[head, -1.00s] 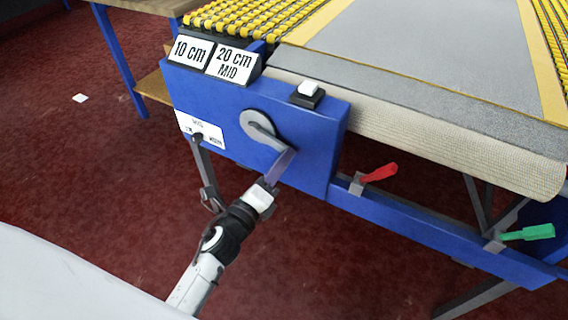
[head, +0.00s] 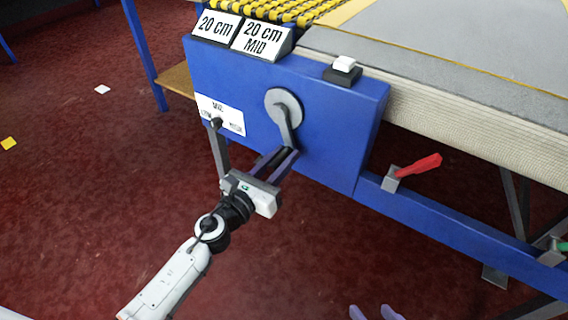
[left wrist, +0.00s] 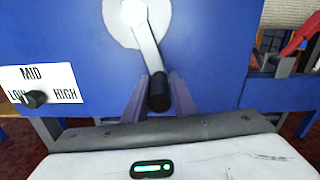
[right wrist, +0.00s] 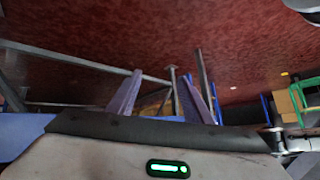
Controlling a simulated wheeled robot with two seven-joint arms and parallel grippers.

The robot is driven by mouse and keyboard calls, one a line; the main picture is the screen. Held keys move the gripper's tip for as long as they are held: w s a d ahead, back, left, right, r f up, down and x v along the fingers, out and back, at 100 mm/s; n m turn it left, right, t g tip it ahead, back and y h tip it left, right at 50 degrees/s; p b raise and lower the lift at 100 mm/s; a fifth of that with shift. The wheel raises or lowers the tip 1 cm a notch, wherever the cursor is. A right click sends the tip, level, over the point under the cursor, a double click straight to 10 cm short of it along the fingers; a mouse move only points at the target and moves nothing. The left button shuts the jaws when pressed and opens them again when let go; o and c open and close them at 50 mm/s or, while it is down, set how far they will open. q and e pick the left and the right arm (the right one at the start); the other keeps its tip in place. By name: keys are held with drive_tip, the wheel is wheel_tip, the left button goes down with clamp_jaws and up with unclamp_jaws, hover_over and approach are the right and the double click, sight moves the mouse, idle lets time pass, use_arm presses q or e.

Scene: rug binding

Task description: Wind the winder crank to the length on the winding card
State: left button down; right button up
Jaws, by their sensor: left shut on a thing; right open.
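The winder crank is a grey disc (head: 283,106) with an arm hanging down, on the blue end panel (head: 340,125). My left gripper (head: 276,160) is shut on the crank's black handle (left wrist: 159,92), which shows between the fingers in the left wrist view. The winding card (head: 262,39) reads "20 cm MID". The sign beside it (head: 216,26) reads "20 cm". A black knob (left wrist: 35,98) sits on a LOW/MID/HIGH label; its exact setting is unclear. My right gripper (right wrist: 160,98) is open and empty; only its fingertips show at the head view's bottom edge.
A white button on a black base (head: 343,69) stands on top of the panel. A red clamp lever (head: 418,167) is on the blue rail to the right. The red floor in front is open.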

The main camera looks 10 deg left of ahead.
use_arm(q)
drive_tip(key=shift+w+a+f+m+b, duration=0.1)
drive_tip(key=shift+w+a+m+b, duration=0.2)
drive_tip(key=shift+a+m, duration=0.45)
drive_tip(key=shift+w+a+f+m+b, duration=0.1)
drive_tip(key=shift+w+a+m+b, duration=0.15)
drive_tip(key=shift+a+m, duration=0.5)
drive_tip(key=shift+w+a+m+b, duration=0.25)
drive_tip(key=shift+a+m, duration=0.3)
drive_tip(key=shift+m, duration=0.35)
use_arm(e)
drive_tip(key=shift+w+a+f+n+g, duration=0.15)
drive_tip(key=shift+a+f+n+g, duration=0.25)
drive_tip(key=shift+a+f, duration=0.25)
use_arm(q)
drive_tip(key=c, duration=1.6)
unclamp_jaws()
drive_tip(key=shift+o, duration=0.2)
drive_tip(key=b+v, duration=0.1)
drive_tip(key=v, duration=0.9)
drive_tip(key=shift+s+b, duration=0.2)
drive_tip(key=shift+b, duration=0.2)
use_arm(e)
drive_tip(key=shift+w+a+f+y, duration=0.1)
drive_tip(key=shift+w+a+y, duration=0.2)
drive_tip(key=shift+a, duration=0.1)
